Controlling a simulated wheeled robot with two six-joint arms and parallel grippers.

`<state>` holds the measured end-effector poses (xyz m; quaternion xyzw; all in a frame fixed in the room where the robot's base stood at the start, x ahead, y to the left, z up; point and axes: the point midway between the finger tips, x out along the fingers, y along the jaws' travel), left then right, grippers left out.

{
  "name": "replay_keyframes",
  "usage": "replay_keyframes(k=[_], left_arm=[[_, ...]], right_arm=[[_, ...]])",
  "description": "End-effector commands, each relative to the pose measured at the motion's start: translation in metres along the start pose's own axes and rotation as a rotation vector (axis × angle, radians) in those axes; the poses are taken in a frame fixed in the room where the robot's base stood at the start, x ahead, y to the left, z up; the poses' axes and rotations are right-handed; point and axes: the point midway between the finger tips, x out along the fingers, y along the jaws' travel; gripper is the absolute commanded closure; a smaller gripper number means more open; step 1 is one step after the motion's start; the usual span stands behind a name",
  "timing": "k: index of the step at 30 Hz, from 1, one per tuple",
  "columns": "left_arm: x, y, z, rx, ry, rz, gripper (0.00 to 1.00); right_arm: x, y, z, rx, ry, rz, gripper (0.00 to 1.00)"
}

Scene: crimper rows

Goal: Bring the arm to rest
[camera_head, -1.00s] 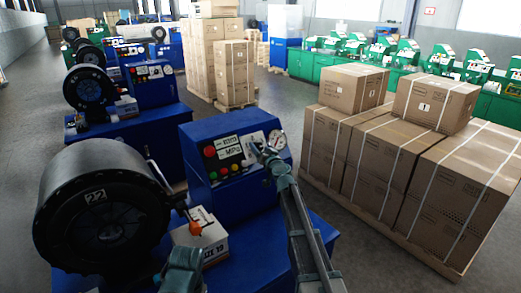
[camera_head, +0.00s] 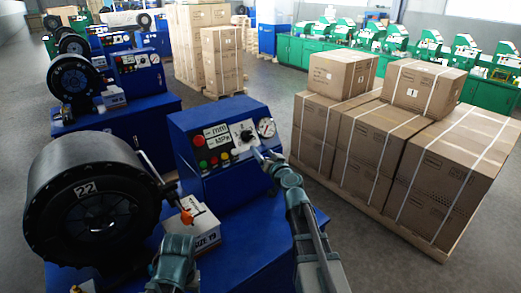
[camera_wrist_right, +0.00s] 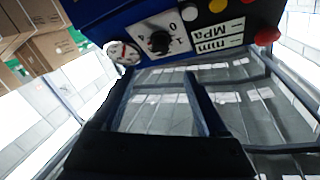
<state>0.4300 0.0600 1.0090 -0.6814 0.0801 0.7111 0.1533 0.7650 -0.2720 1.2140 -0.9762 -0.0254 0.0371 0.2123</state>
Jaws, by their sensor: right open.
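My right gripper (camera_head: 258,153) is at the front of the blue control panel (camera_head: 200,128), just below and right of its black rotary knob (camera_head: 246,135). In the right wrist view its two dark fingers (camera_wrist_right: 160,80) stand apart with nothing between them. The knob (camera_wrist_right: 158,42) sits beyond the fingertips and apart from them. My left arm's teal wrist (camera_head: 176,258) is at the bottom, near a white box marked SIZE 19 (camera_head: 203,236) with an orange piece (camera_head: 190,210) on it. The left jaws cannot be made out.
A black crimper head marked 22 (camera_head: 92,200) stands at the left. Strapped cartons (camera_head: 440,175) on a pallet stand at the right. The panel also carries a gauge (camera_head: 266,127) and coloured buttons (camera_head: 201,153). Grey floor (camera_head: 265,85) is clear behind the panel.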

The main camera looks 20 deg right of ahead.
Motion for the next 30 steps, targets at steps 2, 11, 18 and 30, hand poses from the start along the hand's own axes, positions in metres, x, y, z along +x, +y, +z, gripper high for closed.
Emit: replay_keyframes(k=[2, 11, 18, 30], left_arm=[[0.0, 0.0, 0.0, 0.0, 0.0, 0.0, 0.39], [0.0, 0.0, 0.0, 0.0, 0.0, 0.0, 0.39], [0.0, 0.0, 0.0, 0.0, 0.0, 0.0, 0.39], [0.0, 0.0, 0.0, 0.0, 0.0, 0.0, 0.39]], right_arm=[[0.001, 0.0, 0.0, 0.0, 0.0, 0.0, 0.24], [0.0, -0.004, 0.004, -0.005, -0.013, -0.011, 0.24], [-0.033, -0.068, 0.093, -0.09, -0.346, -0.176, 0.24], [-0.198, -0.048, 0.248, -0.258, -1.217, 0.095, 0.24]])
